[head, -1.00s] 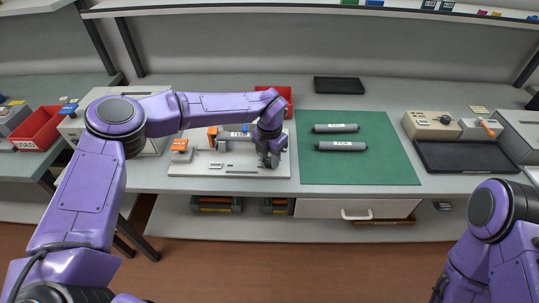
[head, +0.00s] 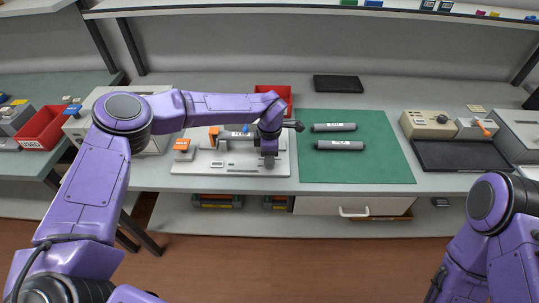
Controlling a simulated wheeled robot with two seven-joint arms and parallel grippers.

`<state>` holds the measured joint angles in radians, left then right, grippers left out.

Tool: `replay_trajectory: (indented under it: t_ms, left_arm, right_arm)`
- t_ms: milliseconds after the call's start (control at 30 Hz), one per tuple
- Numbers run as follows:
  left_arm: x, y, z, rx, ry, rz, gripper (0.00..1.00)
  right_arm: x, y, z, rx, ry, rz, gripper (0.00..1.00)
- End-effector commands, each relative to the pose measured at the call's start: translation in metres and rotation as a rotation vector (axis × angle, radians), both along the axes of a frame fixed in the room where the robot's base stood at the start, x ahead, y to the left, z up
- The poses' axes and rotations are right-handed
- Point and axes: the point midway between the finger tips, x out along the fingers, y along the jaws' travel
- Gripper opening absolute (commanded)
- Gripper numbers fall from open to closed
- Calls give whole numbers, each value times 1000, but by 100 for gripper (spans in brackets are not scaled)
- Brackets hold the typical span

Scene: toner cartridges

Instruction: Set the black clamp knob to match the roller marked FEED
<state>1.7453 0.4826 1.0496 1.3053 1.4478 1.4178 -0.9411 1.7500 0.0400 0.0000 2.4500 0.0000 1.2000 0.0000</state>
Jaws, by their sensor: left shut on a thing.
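My left gripper (head: 269,160) points down at the right end of the pale fixture (head: 230,184) and is shut. It appears to hold the black clamp knob, which the fingers mostly hide, so its setting cannot be read. A grey roller (head: 237,134) with a white label lies at the back of the fixture beside an orange block (head: 213,133). Two more labelled grey rollers, a rear one (head: 334,127) and a front one (head: 340,145), lie on the green mat (head: 365,172). The labels are too small to read surely. Part of my right arm shows at lower right; its gripper is not visible.
A red bin (head: 285,91) stands behind my left wrist. A black tray (head: 338,84) lies at the back. A beige device (head: 427,124) and a dark tray (head: 460,156) are on the right. The mat's front part is clear.

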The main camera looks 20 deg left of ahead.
Motion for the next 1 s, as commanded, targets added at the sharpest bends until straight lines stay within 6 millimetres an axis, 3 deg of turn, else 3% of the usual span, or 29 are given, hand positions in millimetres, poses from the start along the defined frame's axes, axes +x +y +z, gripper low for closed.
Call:
replay_trajectory:
  t_ms: [400, 967, 1000]
  left_arm:
    - [2, 1, 3, 0, -6, -189, 5]
    - [3, 1, 3, -1, -7, -218, 5]
    - [3, 1, 3, 0, -7, -218, 42]
  right_arm:
    - [0, 0, 5, 0, 0, 0, 0]
    - [0, 0, 6, 0, 0, 0, 0]
    - [0, 0, 6, 0, 0, 0, 0]
